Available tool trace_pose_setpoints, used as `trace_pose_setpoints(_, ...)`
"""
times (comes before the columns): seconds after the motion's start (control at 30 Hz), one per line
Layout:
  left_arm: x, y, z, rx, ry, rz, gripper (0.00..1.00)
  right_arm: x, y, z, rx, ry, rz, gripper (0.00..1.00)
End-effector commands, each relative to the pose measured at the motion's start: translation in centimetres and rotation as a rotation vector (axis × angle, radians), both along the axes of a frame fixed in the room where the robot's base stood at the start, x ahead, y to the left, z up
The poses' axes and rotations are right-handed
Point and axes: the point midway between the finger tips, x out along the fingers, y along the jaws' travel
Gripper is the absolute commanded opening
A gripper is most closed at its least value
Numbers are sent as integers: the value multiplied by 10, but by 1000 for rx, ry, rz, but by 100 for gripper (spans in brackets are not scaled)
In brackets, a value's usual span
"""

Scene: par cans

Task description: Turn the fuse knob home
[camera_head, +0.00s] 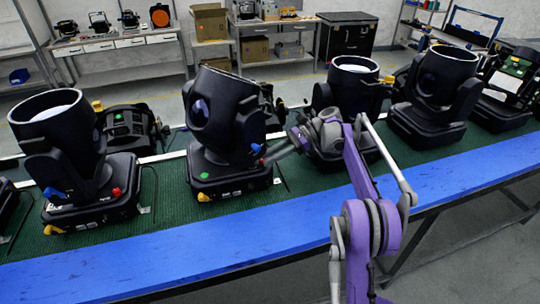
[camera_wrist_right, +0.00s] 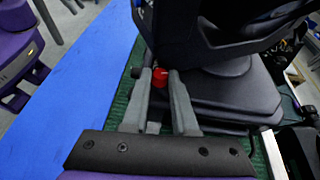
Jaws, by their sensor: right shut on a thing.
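The fuse knob is a small red knob (camera_wrist_right: 160,79) low on the base of a black moving-head light. In the right wrist view it sits between the two grey fingertips of my right gripper (camera_wrist_right: 160,73), which is shut on it. In the head view my right gripper (camera_head: 270,158) reaches in from the right to the right side of the second light (camera_head: 215,115). Only a speck of the red knob (camera_head: 262,162) shows there. The knob's exact angle cannot be made out. My left gripper is not in view.
Several similar lights stand in a row on a green mat (camera_head: 165,200), including one at the left (camera_head: 60,125) and one close behind my right arm (camera_head: 352,85). A blue edge strip (camera_head: 120,258) runs along the table front. Shelves and boxes stand far behind.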

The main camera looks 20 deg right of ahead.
Motion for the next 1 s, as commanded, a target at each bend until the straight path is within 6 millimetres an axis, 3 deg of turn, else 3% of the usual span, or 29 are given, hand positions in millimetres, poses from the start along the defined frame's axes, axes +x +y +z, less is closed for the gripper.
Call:
trace_pose_setpoints(0.4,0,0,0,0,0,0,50,0,0,0,2,-1,5,0)
trace_pose_setpoints(0.43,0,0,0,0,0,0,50,0,0,0,2,-1,5,32)
trace_pose_setpoints(0.57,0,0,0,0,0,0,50,0,0,0,1,-1,5,55)
trace_pose_setpoints(1.0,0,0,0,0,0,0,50,0,0,0,1,-1,4,56)
